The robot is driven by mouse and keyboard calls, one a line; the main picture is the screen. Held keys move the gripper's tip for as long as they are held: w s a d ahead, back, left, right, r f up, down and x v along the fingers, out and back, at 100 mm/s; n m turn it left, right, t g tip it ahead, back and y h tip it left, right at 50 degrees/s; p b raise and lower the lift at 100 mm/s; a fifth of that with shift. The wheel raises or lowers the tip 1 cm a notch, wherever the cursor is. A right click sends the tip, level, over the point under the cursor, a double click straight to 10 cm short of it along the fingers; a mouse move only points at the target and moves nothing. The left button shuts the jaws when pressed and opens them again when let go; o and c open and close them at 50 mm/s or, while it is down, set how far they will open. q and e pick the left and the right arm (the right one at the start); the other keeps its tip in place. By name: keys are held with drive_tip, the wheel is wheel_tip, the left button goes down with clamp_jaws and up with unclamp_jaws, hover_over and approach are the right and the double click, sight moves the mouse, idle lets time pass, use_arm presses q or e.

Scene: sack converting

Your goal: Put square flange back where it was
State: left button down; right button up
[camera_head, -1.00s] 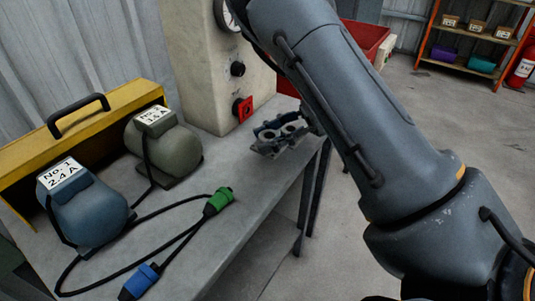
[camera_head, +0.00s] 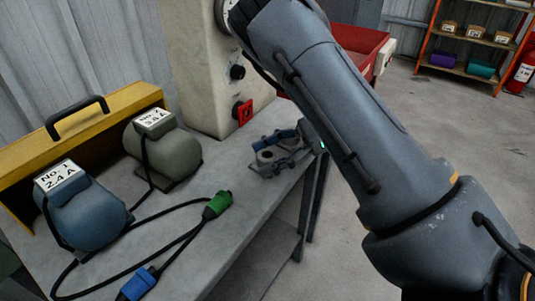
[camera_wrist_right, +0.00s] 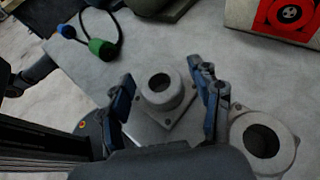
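The square flange (camera_wrist_right: 181,108) is a grey square plate with a round hollow boss. In the right wrist view it lies flat, between the two blue fingers of my right gripper (camera_wrist_right: 169,97). The fingers are apart, with a gap showing on each side of the boss. In the head view the flange (camera_head: 267,156) is at the table's right edge, partly covered by the gripper (camera_head: 281,140). A second grey flange (camera_wrist_right: 262,141) with a round hole lies to the right in the wrist view, close to the right finger. My left gripper is out of view.
The grey table (camera_head: 225,238) holds a green plug (camera_head: 217,204) and blue plug (camera_head: 138,284) on a cable, two labelled round units (camera_head: 90,212), a yellow handled case (camera_head: 95,128) and a beige machine (camera_head: 200,75). A red bin (camera_head: 362,48) stands behind.

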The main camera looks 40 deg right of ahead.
drive_tip(key=shift+d+r, duration=0.2)
drive_tip(key=shift+r, duration=0.05)
use_arm(q)
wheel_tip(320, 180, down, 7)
drive_tip(key=p, duration=0.2)
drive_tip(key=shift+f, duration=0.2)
use_arm(e)
drive_tip(key=v, duration=1.1)
drive_tip(key=shift+s+d, duration=0.2)
